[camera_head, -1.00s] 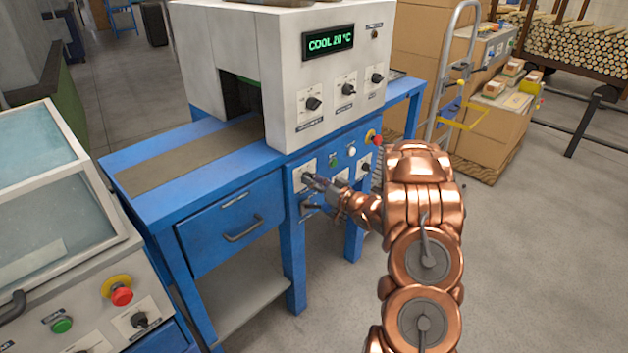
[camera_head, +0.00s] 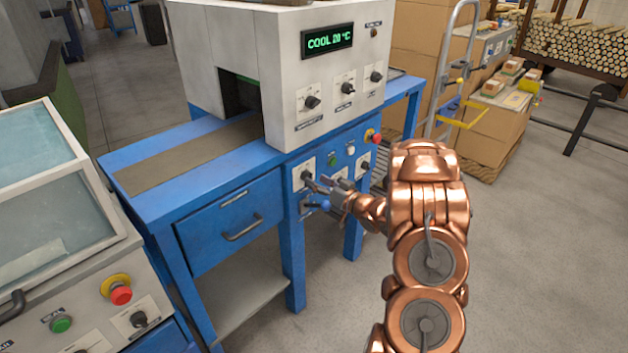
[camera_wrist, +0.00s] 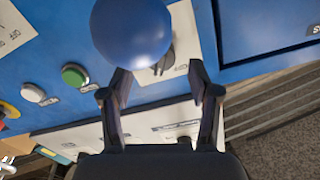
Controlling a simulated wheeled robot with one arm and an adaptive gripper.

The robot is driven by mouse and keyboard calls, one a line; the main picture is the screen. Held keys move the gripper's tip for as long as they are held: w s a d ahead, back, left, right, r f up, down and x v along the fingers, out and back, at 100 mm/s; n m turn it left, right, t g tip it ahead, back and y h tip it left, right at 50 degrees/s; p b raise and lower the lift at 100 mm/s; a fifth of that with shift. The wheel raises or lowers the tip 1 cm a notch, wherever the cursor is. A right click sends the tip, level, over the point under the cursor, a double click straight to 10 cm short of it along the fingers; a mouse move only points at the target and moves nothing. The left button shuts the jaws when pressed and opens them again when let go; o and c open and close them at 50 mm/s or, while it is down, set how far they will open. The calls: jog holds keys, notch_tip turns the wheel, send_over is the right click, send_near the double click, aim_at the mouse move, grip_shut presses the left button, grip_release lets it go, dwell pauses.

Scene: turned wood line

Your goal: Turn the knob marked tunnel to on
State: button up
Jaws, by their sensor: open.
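The blue lower panel of the machine carries a dark knob (camera_head: 307,175) on a white plate at its left. In the wrist view this knob (camera_wrist: 163,64) is partly hidden behind a blue ball handle (camera_wrist: 131,30). Its label is too small to read, so I cannot tell which knob is marked tunnel. My gripper (camera_head: 322,187) is just right of that knob in the head view. In the wrist view my gripper (camera_wrist: 160,80) has its fingers apart with nothing held, facing the knob and ball. Another dark knob (camera_head: 364,168) sits at the panel's right.
The ball handle (camera_head: 323,203) projects below the knob, close to my gripper. A green button (camera_head: 332,159), a white button (camera_head: 351,149) and a red stop button (camera_head: 376,138) are nearby. Three knobs sit on the upper housing (camera_head: 290,110), whose display reads COOL 20 °C.

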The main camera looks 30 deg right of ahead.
jog(key=v, duration=0.9)
jog(key=shift+s, duration=0.3)
jog(key=shift+d, duration=0.1)
